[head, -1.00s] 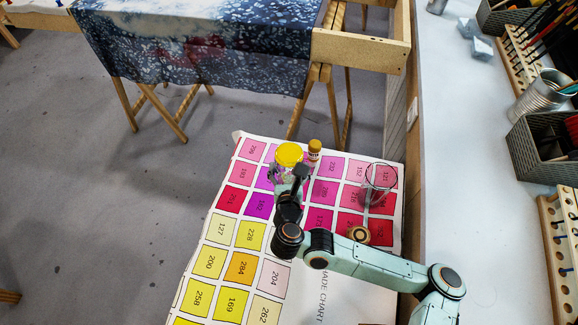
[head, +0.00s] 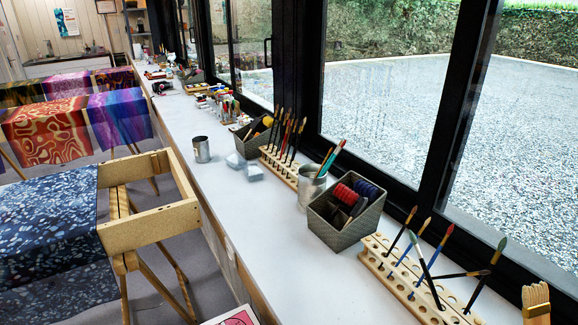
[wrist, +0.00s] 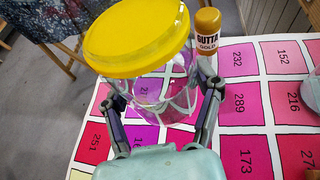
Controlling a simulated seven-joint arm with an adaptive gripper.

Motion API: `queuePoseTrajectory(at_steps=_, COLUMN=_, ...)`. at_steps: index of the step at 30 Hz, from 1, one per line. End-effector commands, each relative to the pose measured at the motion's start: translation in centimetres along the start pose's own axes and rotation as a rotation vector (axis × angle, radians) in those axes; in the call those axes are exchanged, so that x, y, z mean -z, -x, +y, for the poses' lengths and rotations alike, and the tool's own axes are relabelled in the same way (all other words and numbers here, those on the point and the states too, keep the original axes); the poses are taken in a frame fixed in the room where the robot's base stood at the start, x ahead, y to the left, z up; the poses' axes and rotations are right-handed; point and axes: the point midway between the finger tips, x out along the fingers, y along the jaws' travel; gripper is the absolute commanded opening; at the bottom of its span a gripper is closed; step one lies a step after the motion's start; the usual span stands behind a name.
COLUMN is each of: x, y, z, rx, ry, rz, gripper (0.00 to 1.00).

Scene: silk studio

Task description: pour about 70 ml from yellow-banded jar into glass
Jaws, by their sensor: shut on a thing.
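The clear jar (wrist: 158,92) with a wide yellow top (wrist: 135,38) stands in the middle of the wrist view. My gripper (wrist: 163,110) is shut on the jar, with one finger on each side of its body. The jar looks empty or holds clear content; I cannot tell the level. At the right edge of the wrist view is part of a clear vessel (wrist: 298,92), apparently the glass. My gripper, the jar and the glass are out of the head view.
A gutta bottle (wrist: 207,45) stands close behind the jar's right side on the numbered colour chart (wrist: 262,22). The head view shows a long bench (head: 250,225) with a metal cup (head: 202,150), a dark basket (head: 325,232) and a wooden brush rack (head: 405,285).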

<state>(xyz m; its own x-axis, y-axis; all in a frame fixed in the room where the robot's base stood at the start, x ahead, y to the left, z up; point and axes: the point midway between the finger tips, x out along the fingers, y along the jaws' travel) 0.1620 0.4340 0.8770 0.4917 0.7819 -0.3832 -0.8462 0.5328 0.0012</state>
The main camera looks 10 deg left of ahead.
Motion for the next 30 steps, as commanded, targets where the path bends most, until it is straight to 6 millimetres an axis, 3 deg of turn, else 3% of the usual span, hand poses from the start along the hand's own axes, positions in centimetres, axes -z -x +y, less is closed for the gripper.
queuePoseTrajectory(at_steps=18, x=7.1, y=-3.0, z=-0.1, rx=0.003, ry=0.004, rz=0.0, gripper=0.24)
queuePoseTrajectory(at_steps=25, x=7.8, y=-3.5, z=-0.5, rx=0.007, ry=-0.002, rz=-0.002, gripper=0.24)
queuePoseTrajectory(at_steps=30, x=6.5, y=-4.1, z=-2.4, rx=0.03, ry=-0.016, rz=-0.002, gripper=0.24)
